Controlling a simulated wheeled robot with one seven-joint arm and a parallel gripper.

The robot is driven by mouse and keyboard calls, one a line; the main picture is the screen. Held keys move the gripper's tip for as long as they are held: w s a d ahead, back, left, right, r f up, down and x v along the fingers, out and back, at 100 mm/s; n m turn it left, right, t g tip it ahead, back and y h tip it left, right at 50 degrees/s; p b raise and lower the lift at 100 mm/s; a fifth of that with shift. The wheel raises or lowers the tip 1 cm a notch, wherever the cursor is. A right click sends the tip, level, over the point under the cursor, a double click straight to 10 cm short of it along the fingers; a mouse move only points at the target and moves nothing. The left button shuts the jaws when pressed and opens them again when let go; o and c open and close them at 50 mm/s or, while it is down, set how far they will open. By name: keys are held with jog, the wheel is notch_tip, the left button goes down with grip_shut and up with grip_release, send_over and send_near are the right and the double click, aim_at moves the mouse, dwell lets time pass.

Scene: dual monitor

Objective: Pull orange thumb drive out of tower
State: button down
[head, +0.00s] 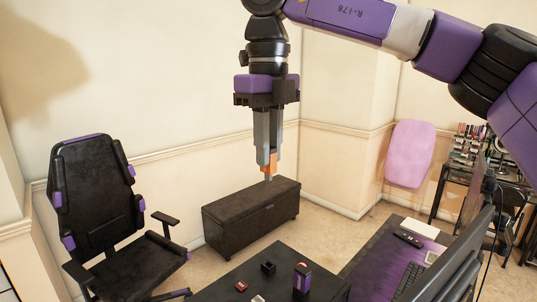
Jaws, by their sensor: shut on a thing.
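My gripper (267,165) hangs in the middle of the head view with its fingers pointing down. It is shut on the orange thumb drive (266,170), which shows orange between the fingertips with a small grey end below. The drive is held in the air, apart from any surface, and behind it in the picture is the dark chest. I cannot make out the tower for certain in this view.
A dark desk (235,284) at the bottom holds a small black box (268,267), a red item (241,286) and a purple-black can (302,280). A monitor (450,262), keyboard (408,280) and remote (408,239) are at right. A chair (105,215) stands left; a chest (250,217) stands behind.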

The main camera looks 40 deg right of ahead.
jog(key=shift+r, duration=1.55)
